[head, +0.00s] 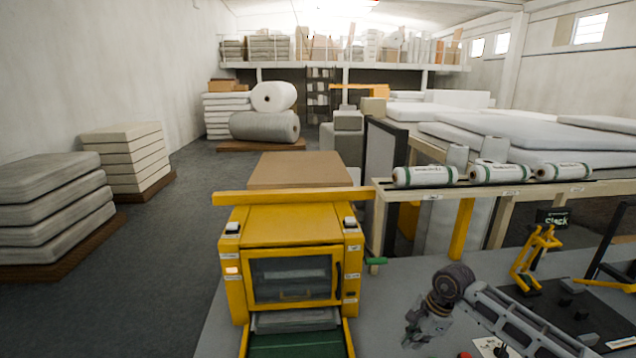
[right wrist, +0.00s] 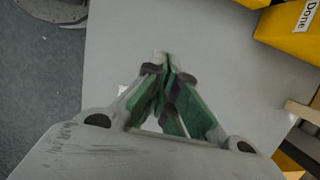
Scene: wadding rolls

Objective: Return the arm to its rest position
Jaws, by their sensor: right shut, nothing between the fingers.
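My right arm comes in from the lower right of the head view, over the grey table (head: 385,300). My right gripper (head: 415,338) hangs to the right of the yellow machine, apart from it. In the right wrist view the green-padded fingers of this gripper (right wrist: 163,60) meet at their tips, with nothing between them. Below the tips is bare grey surface. My left gripper is not in view.
A yellow machine (head: 290,225) with a window and a green belt (head: 295,343) stands left of my right gripper. White rolls (head: 425,176) lie on a rail behind. A yellow stand (head: 535,255) and a black mat (head: 590,325) are at the right.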

